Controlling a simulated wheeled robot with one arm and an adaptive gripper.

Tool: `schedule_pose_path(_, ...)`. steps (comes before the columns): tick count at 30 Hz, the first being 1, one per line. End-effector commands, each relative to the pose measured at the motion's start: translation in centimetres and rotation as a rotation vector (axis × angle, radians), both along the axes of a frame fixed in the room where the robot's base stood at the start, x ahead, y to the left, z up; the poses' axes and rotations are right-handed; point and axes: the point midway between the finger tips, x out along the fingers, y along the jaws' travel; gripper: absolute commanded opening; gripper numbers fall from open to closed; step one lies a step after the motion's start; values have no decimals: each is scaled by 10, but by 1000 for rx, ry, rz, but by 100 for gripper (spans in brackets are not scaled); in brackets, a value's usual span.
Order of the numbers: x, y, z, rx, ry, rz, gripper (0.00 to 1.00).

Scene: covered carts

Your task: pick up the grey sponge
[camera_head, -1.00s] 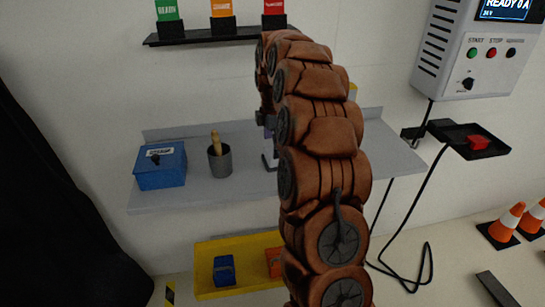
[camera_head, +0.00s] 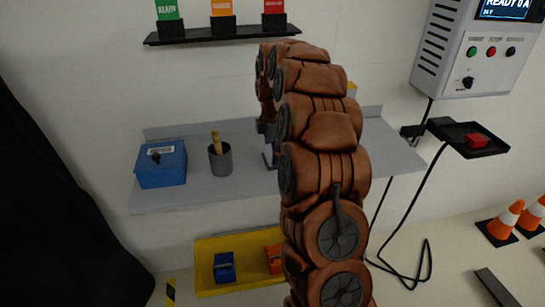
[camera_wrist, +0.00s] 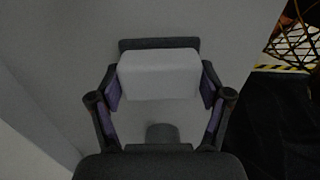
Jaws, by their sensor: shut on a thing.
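The grey sponge (camera_wrist: 158,74) is a pale grey block in the wrist view, between the two fingers of my gripper (camera_wrist: 160,88). The purple-lined fingers are closed against its left and right sides. A dark bar shows just beyond the sponge's far edge. In the head view my gripper (camera_head: 269,150) is mostly hidden behind my brown arm, over the grey shelf (camera_head: 200,195). The sponge cannot be made out in that view.
On the shelf stand a blue box (camera_head: 161,165) and a dark cup with a wooden-handled tool (camera_head: 220,158). A yellow tray (camera_head: 240,285) lies below. A control box (camera_head: 470,60) and a small black tray (camera_head: 490,148) are at right. Dark cloth (camera_head: 50,220) hangs at left.

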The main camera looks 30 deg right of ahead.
Motion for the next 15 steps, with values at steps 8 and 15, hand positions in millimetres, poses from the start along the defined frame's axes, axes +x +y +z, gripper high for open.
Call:
schedule_pose_path(8,0,0,0,0,0,0,39)
schedule_pose_path(15,1,0,7,-1,-2,0,39)
